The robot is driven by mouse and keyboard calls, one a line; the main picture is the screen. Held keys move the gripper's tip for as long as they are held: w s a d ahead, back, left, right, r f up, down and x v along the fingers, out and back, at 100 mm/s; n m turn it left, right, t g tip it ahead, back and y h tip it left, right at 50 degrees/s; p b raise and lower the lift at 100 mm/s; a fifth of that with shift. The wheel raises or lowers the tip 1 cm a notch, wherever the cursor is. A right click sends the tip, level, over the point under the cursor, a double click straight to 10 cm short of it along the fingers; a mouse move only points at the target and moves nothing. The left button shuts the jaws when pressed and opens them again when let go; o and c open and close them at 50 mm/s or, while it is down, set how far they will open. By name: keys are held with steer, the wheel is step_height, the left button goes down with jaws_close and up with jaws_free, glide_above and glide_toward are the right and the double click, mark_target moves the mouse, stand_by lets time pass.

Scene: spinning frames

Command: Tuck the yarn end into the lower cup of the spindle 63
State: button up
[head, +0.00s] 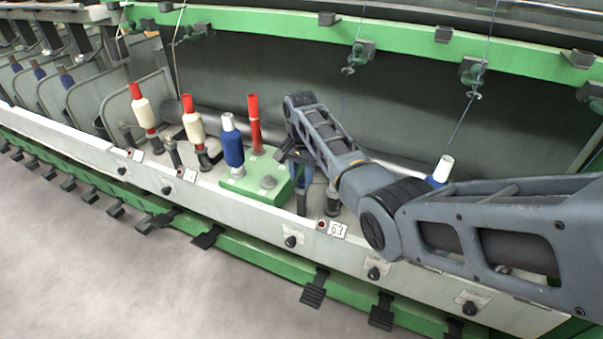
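The number plate 63 (338,230) is on the pale front rail. Just behind it is a dark spindle base (333,203), partly covered by my arm; I take it for spindle 63. My gripper (301,186) points down beside the green block, left of that base. It is small, dark and partly hidden, with a bit of blue showing at it; I cannot tell what the blue is or whether the fingers are shut. The yarn end and the lower cup cannot be made out.
A green block (262,186) carries a blue bobbin (232,148) and a red tube (254,125). Cream bobbins (194,124) stand further left. A blue-and-white bobbin (441,172) shows behind my arm, with a thread rising to a guide (473,72). The floor (120,265) in front is clear.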

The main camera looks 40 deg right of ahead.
steer(key=shift+o, duration=0.5)
steer(key=shift+r, duration=0.1)
steer(key=shift+r, duration=3.8)
steer(key=shift+c, duration=0.4)
